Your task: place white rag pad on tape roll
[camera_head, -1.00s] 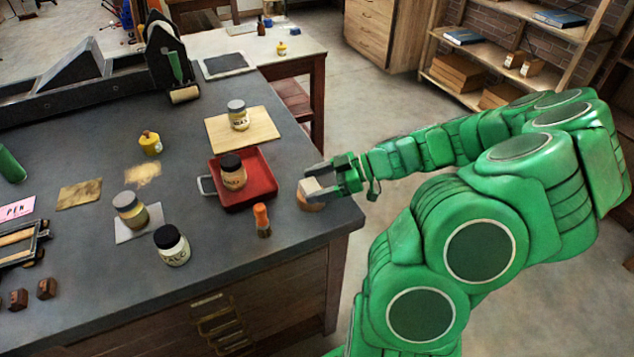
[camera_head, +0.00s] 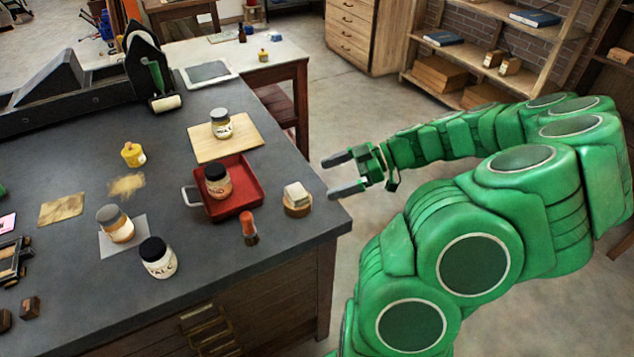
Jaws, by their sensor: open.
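The white rag pad (camera_head: 296,194) rests on top of the tan tape roll (camera_head: 297,209), near the right end of the dark workbench. The roll lies flat, and the pad covers most of its top. My gripper (camera_head: 334,178) is open and empty. It is up and to the right of the pad, beside the bench's right edge, with a clear gap between its fingers and the pad.
A red tray (camera_head: 243,203) holding a dark-lidded jar (camera_head: 217,181) stands left of the roll. An orange-capped bottle (camera_head: 249,228) stands in front of the tray. A wooden board (camera_head: 245,146) bears another jar (camera_head: 221,124).

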